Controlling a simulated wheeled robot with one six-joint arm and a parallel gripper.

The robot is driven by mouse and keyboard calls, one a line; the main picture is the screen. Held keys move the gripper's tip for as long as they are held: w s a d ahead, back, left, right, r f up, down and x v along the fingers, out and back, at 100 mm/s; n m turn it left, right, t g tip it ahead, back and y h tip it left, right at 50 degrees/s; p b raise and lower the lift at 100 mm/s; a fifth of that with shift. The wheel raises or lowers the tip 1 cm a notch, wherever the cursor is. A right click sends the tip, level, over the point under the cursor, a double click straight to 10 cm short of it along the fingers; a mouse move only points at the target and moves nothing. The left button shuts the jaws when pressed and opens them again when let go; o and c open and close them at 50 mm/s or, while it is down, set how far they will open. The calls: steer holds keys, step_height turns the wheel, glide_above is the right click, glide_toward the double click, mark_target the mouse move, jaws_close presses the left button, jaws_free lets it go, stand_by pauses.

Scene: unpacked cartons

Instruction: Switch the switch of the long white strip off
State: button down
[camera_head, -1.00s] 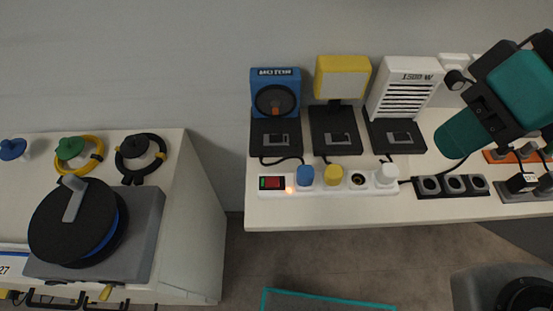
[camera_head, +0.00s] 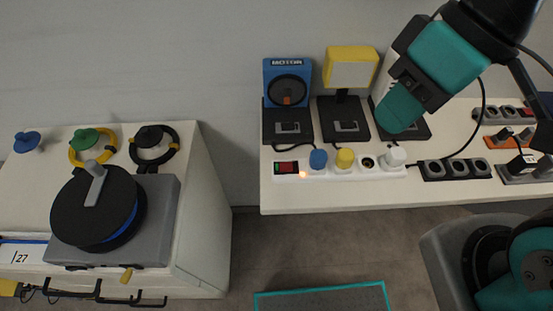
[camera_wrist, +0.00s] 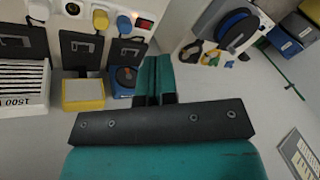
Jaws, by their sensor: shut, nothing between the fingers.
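The long white strip (camera_head: 330,176) lies along the front of the bench top. Its rocker switch (camera_head: 287,168), red and dark with a green mark, is at the left end, and a small orange light glows beside it. Blue, yellow and white plugs sit in its sockets, with one socket empty. In the wrist view, the switch (camera_wrist: 144,23) shows at the top, beyond the fingers. My gripper (camera_head: 396,112) is shut and empty, above the bench to the right of the switch and in front of the white heater. Its teal fingers (camera_wrist: 154,70) are together in the wrist view.
A blue motor unit (camera_head: 288,85) and a yellow lamp (camera_head: 351,68) stand behind the strip on dark bases. A black strip (camera_head: 458,168) lies to the right, near an orange strip (camera_head: 507,136). A cable reel (camera_head: 95,210) sits on the left cabinet.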

steer(key=shift+w, duration=0.1)
steer(key=m+h+p, duration=0.4)
steer(key=m+h, duration=0.2)
steer(key=m, duration=0.1)
glide_above(289, 165)
steer(key=a, duration=0.2)
step_height(289, 165, down, 10)
steer(key=shift+f, duration=0.1)
steer(key=f, duration=0.4)
steer(key=d+f, duration=0.1)
steer(key=f, duration=0.4)
steer(key=f+p, duration=0.1)
steer(key=f, duration=0.4)
steer(key=shift+d, duration=0.4)
